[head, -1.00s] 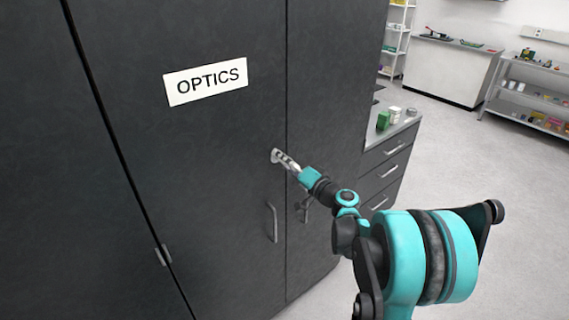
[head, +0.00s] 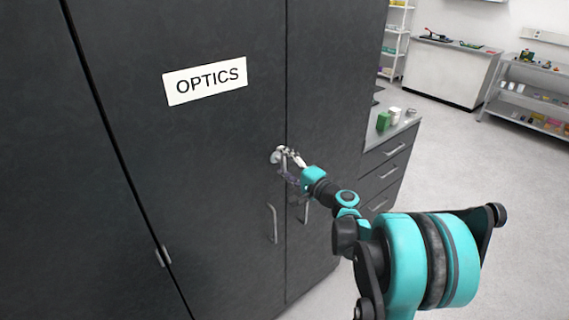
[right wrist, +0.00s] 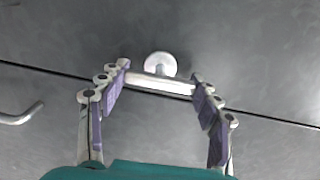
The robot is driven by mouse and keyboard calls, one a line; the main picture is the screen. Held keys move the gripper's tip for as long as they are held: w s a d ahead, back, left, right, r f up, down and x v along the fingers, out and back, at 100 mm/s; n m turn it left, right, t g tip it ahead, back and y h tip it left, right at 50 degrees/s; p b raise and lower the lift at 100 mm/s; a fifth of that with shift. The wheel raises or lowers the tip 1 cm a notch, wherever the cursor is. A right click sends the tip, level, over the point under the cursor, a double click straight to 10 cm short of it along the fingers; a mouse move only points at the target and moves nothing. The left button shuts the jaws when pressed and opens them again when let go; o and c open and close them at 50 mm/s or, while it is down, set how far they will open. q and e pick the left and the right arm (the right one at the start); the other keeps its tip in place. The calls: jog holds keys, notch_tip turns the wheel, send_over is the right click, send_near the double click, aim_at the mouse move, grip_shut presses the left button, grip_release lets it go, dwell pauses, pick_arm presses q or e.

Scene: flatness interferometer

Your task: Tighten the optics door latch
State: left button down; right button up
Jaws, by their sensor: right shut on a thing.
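The optics door latch (head: 275,157) is a pale round boss with a short bar, on the dark door near the seam. My right gripper (head: 287,155) reaches it from the lower right. In the right wrist view, the latch bar (right wrist: 160,84) lies crosswise between the two fingertips of my right gripper (right wrist: 161,80), which are shut on its ends. The latch's round boss (right wrist: 160,64) shows just beyond the bar. The white OPTICS label (head: 205,80) is on the same door, up and left of the latch. My left gripper is not in view.
A door handle (head: 272,223) hangs just below the latch, and another (head: 305,210) is on the neighbouring door. A drawer counter (head: 395,150) with a green box (head: 383,121) stands to the right. The floor (head: 480,180) beyond is clear.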

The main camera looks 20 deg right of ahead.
dwell(0.3)
jog(key=o, duration=1.2)
jog(key=shift+c, duration=0.2)
jog(key=v, duration=1.2)
